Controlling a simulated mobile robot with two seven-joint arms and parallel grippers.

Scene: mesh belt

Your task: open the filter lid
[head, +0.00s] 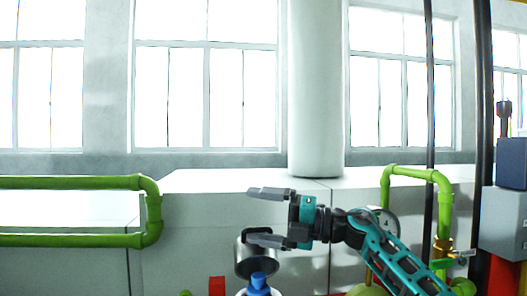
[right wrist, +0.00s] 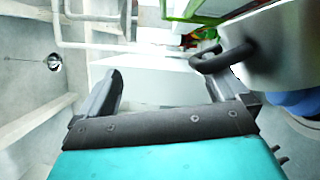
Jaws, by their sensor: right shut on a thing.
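The filter lid (head: 243,252) is a grey metal cup in the lower middle of the head view. It looks tilted, with its dark inside towards me, above a white-rimmed housing with a blue part (head: 258,283). In the right wrist view the lid (right wrist: 285,45) is at the upper right, with a black loop handle (right wrist: 222,57) and blue below it. The exact contact is hidden. My left gripper is out of view.
White-grey blocks (head: 225,182) stand behind. A dark pole (head: 430,110) rises at the right. Space left of the gripper looks clear.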

